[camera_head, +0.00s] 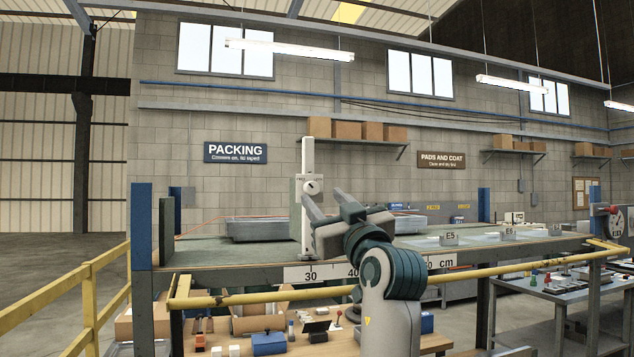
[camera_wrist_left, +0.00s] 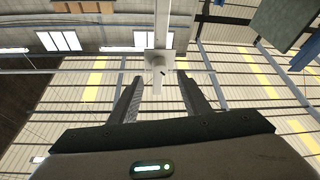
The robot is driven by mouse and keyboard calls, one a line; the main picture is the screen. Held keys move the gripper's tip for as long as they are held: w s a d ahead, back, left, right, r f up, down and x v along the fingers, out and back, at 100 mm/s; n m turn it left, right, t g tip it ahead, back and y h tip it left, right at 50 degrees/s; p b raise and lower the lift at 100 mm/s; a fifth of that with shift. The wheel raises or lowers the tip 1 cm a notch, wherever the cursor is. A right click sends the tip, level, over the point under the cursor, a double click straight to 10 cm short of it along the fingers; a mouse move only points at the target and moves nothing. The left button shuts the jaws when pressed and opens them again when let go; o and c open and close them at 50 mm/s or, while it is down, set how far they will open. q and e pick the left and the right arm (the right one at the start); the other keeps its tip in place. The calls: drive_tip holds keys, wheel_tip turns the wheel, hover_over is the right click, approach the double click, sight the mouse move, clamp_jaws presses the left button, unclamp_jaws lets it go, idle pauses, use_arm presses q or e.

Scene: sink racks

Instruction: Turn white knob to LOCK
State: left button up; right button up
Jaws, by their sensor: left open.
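A small round white knob (camera_head: 311,187) with a dark mark sits on the grey block of an upright white post (camera_head: 308,153) on the bench. Small lettering above it is too small to read. My left gripper (camera_head: 322,194) is open and empty, its fingers pointing up toward the block, just in front of the knob. In the left wrist view the post and block (camera_wrist_left: 158,58) appear just beyond the gap between the open fingers (camera_wrist_left: 160,76). I cannot tell whether a finger touches the knob. My right gripper is not in view.
The bench (camera_head: 205,253) has a ruler strip along its front edge and a yellow rail (camera_head: 480,270) before it. A grey tray (camera_head: 257,229) lies left of the post. Labelled trays (camera_head: 450,239) stand to the right. Boxes and small items fill a lower shelf.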

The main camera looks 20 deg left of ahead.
sight(313, 189)
use_arm(q)
drive_tip(key=shift+p+x, duration=0.9)
drive_tip(key=shift+x, duration=1.55)
drive_tip(key=c, duration=1)
drive_tip(key=shift+c, duration=0.2)
